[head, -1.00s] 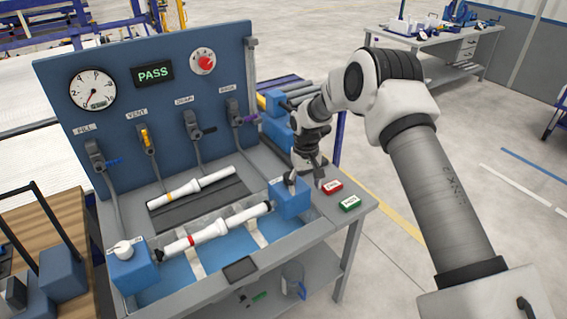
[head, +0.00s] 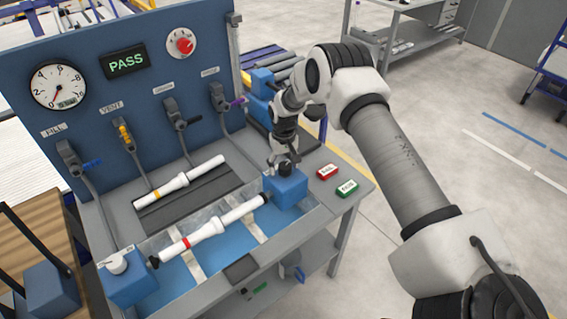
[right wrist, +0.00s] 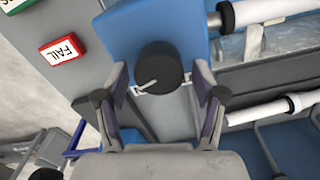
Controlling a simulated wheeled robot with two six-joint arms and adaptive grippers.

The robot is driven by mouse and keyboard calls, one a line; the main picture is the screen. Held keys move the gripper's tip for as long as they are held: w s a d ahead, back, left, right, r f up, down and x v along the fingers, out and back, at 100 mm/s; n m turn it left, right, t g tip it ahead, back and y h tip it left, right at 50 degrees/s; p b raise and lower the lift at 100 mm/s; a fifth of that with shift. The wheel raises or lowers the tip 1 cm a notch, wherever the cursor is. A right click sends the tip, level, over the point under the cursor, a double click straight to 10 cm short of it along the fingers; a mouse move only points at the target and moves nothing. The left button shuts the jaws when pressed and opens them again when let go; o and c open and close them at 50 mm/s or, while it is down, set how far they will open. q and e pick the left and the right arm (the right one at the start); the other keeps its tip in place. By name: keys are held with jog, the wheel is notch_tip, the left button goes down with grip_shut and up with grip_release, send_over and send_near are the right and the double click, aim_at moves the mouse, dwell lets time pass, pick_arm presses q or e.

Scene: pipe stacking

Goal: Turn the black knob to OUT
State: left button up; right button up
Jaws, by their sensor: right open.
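The black knob (right wrist: 160,68) sits on the blue block (right wrist: 118,32) at the right end of the trough; a light pointer line shows on it in the right wrist view. In the head view the knob (head: 285,169) is partly covered by my right gripper (head: 284,160), and the block (head: 286,190) shows below it. In the right wrist view my right gripper (right wrist: 160,88) is open, with one finger on each side of the knob. I cannot tell whether the fingers touch it. Any OUT label is not readable. My left gripper is not in view.
A red FAIL button (head: 327,172) and a green button (head: 346,188) lie right of the block. A white pipe with a red band (head: 207,230) lies in the trough; another pipe (head: 180,182) lies behind. The display (head: 127,62) reads PASS.

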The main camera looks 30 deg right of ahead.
jog(key=shift+s+r, duration=0.2)
jog(key=shift+c, duration=0.3)
jog(key=shift+s+r, duration=0.15)
jog(key=shift+s, duration=0.05)
jog(key=c, duration=0.5)
jog(key=shift+s, duration=0.1)
jog(key=c, duration=0.6)
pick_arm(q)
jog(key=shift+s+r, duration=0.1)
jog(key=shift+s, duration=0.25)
